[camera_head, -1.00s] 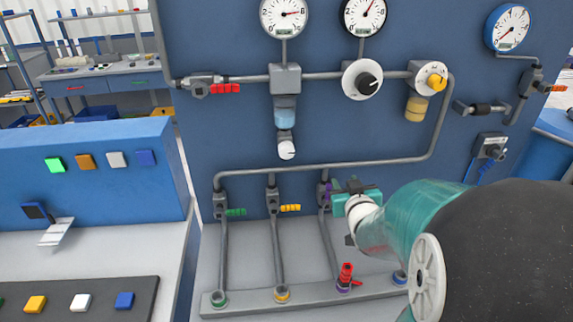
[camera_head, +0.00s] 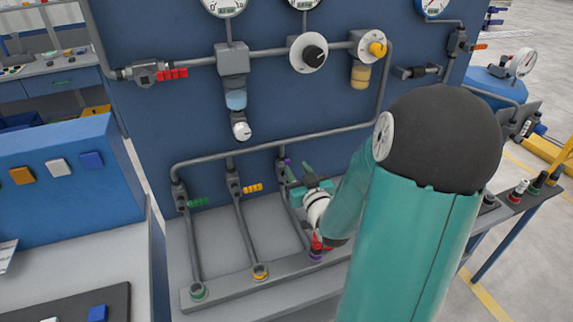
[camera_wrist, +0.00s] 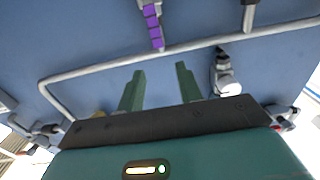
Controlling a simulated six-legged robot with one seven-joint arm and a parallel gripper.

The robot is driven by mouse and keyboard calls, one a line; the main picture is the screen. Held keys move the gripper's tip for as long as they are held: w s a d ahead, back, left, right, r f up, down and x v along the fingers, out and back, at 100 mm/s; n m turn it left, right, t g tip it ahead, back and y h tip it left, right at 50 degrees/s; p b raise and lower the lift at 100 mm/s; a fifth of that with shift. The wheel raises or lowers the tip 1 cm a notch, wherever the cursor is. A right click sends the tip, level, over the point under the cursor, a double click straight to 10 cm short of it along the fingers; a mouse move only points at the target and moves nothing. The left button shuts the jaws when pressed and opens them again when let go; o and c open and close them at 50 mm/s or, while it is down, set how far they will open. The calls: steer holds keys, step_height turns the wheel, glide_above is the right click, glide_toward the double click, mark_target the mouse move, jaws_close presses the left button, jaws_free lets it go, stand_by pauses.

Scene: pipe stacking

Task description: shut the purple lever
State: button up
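The purple lever (camera_head: 286,162) is on the rightmost of three lower pipe branches on the blue panel. In the head view it is mostly hidden behind my gripper (camera_head: 296,175), with only a bit of purple showing. In the wrist view the purple lever (camera_wrist: 153,27) is at the top, lying roughly in line with its grey valve body. My gripper (camera_wrist: 160,82) is open and empty. Its two green fingers are apart, and the lever shows beyond their tips, slightly left of the middle of the gap. I see no contact.
A green lever (camera_head: 198,202) and a yellow lever (camera_head: 252,188) stick out sideways on the branches to the left. A red lever (camera_head: 172,74) is at the upper left. A white-ended regulator (camera_head: 240,130) hangs above. A grey pipe (camera_head: 265,147) runs across above the branches.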

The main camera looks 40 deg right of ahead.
steer(key=w+f, duration=0.1)
steer(key=w, duration=0.1)
steer(key=w+d+f, duration=0.1)
steer(key=w, duration=0.2)
steer(key=w+f, duration=0.1)
steer(key=w, duration=0.1)
steer(key=shift+w+d, duration=0.2)
steer(key=shift+d, duration=0.15)
jaws_close()
